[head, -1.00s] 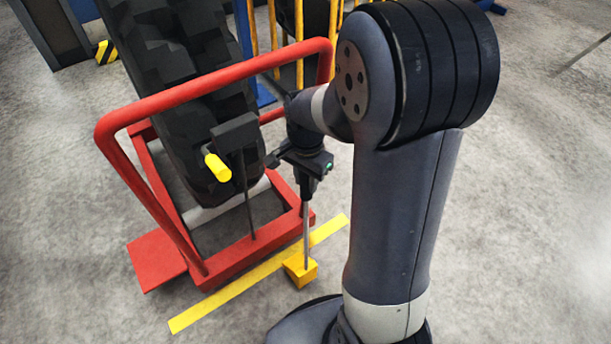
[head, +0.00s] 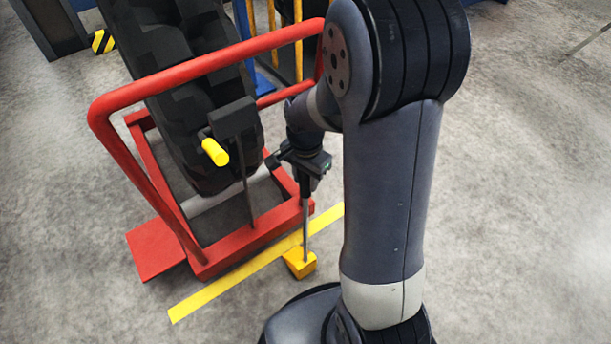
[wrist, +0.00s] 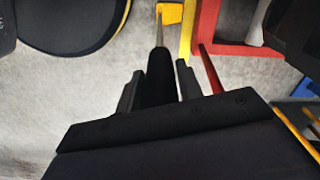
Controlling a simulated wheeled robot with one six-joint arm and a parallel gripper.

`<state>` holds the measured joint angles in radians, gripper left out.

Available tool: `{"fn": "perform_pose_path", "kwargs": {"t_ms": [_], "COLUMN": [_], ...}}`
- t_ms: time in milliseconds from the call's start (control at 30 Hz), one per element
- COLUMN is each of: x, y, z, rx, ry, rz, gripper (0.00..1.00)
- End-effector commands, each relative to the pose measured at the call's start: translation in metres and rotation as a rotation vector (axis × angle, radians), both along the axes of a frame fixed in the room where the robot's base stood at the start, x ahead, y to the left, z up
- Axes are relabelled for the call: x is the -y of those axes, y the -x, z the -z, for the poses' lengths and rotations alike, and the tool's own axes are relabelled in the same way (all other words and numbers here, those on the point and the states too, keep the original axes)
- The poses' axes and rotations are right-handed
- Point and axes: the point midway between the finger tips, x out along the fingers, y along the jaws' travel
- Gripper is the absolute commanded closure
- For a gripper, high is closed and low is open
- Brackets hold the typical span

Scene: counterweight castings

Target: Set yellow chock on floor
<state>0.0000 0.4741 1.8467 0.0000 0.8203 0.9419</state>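The yellow chock (head: 300,263) is a small yellow block at the lower end of a thin upright grey rod. It is beside the yellow floor stripe, in front of the red frame; I cannot tell surely whether its underside touches the floor. My gripper (head: 304,178) is above the chock. In the wrist view its fingers (wrist: 159,85) lie on both sides of the black grip and appear shut on it.
A yellow-black block (head: 103,41) is at back left. Open floor lies at right.

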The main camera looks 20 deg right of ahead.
Motion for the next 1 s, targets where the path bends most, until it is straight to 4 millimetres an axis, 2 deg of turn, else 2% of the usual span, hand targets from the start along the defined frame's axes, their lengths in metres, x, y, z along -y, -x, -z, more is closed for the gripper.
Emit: {"fn": "perform_pose_path", "kwargs": {"t_ms": [33,167,467,567,800,1000], "x": [0.0,0.0,0.0,0.0,0.0,0.0], "y": [0.0,0.0,0.0,-0.001,-0.001,-0.001], "z": [0.0,0.0,-0.004,-0.016,-0.068,-0.105], "rx": [0.0,0.0,0.0,0.004,0.005,0.004], "ry": [0.0,0.0,0.0,0.0,0.0,0.0], "rz": [0.0,0.0,0.0,0.0,0.0,0.0], "gripper": [0.61,0.51,0.51,0.51,0.51,0.51]}}
